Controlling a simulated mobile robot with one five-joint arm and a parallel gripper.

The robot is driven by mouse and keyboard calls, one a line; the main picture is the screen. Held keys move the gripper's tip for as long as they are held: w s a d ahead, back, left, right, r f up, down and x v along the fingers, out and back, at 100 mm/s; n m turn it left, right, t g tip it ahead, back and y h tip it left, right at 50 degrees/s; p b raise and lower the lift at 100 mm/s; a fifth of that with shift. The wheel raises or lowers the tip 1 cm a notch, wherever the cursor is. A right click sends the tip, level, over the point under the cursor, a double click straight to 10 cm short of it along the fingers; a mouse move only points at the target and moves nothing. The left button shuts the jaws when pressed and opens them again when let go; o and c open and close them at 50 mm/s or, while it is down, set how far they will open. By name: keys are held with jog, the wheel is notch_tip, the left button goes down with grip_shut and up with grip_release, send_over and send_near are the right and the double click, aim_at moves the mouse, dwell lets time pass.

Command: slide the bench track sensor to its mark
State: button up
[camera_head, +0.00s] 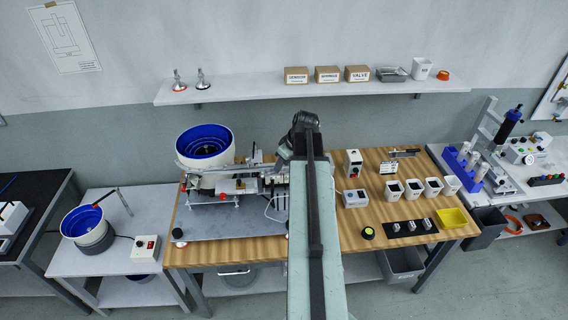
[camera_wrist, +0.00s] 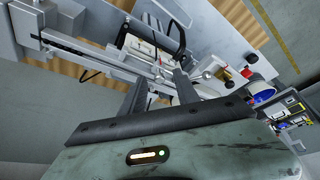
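The bench track is a grey metal rail (camera_wrist: 95,62) running across the wrist view from the upper left toward the middle. A small pale block with dark fittings (camera_wrist: 143,47) sits beside the rail; I cannot tell whether it is the track sensor. In the head view the track area (camera_head: 245,185) lies in front of the white feeder bowl, and my arm partly hides it. My gripper (camera_wrist: 160,80) is close to the rail, with its two dark fingers apart and nothing clearly held between them. The sensor's mark cannot be made out.
The white feeder with blue bowl (camera_head: 205,148) stands behind the grey plate (camera_head: 235,226) on the wooden bench. A control box (camera_head: 355,198), several white cups (camera_head: 413,187) and a yellow tray (camera_head: 451,218) occupy the bench's right side. A shelf (camera_head: 240,92) hangs above.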

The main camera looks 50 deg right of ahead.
jog(key=p+v, duration=0.7)
jog(key=shift+s+r, duration=0.2)
jog(key=shift+r, duration=0.15)
jog(key=w+a+f+n+b, duration=0.1)
jog(key=w+a+f+b, duration=0.1)
jog(key=a, duration=0.3)
jog(key=w+a+f+n+b, duration=0.1)
jog(key=w+a+f+b, duration=0.1)
jog(key=w+a, duration=0.3)
jog(key=w+a+f+n+y+b, duration=0.1)
jog(key=w+a+f+b, duration=0.2)
jog(key=a, duration=0.4)
jog(key=shift+w+f+n, duration=0.1)
jog(key=shift+w+n, duration=0.2)
jog(key=shift+w, duration=0.05)
jog(key=w+a+f+n+g+b, duration=0.15)
jog(key=a+f+b, duration=0.25)
jog(key=a, duration=0.9)
jog(key=s+a+f+g+b, duration=0.2)
jog(key=a+f+b, duration=0.3)
jog(key=a, duration=0.9)
jog(key=s+m, duration=0.1)
jog(key=m, duration=0.1)
jog(key=s+f+m+h, duration=0.1)
jog(key=s+m, duration=0.1)
jog(key=s+m+g, duration=0.1)
jog(key=s+m, duration=0.1)
jog(key=shift+a+f, duration=0.15)
jog(key=shift+a, duration=0.15)
